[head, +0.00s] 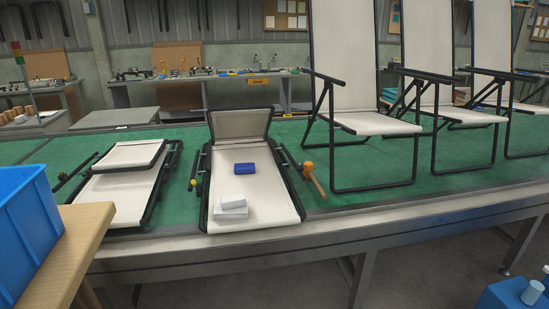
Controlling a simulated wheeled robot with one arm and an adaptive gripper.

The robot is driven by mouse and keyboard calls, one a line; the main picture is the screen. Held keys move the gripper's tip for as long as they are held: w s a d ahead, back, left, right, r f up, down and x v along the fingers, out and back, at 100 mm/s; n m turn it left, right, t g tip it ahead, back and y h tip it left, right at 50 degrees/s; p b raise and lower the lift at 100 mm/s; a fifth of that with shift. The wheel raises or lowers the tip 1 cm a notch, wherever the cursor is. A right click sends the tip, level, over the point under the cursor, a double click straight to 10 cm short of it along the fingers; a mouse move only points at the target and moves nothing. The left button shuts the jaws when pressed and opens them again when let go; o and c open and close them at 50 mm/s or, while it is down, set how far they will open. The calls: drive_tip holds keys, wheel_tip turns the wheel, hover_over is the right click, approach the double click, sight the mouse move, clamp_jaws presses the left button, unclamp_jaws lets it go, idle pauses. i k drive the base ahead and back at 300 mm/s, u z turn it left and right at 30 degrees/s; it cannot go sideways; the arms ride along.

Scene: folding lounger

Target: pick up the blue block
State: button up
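The blue block (245,169) lies on the cream fabric of the flat folding lounger (270,191) in the middle of the green bench. It rests just in front of the lounger's raised dark-edged back section (240,123). Two white blocks, an upper one (233,201) and a lower one (231,214), are stacked unevenly nearer the lounger's front edge, apart from the blue block. The top of the blue block is uncovered. My gripper is not in view.
An orange-headed mallet (309,170) lies right of the lounger. Another folded lounger (118,191) lies to the left. Upright lounger chairs (372,124) stand at the right. A blue crate (25,220) sits on a wooden surface (75,245) at the near left. Floor in front is partly clear.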

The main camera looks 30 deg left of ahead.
sight(241, 167)
drive_tip(key=u, duration=0.25)
drive_tip(key=i, duration=1.95)
drive_tip(key=u, duration=1.8)
drive_tip(key=i, duration=0.95)
drive_tip(key=u, duration=0.9)
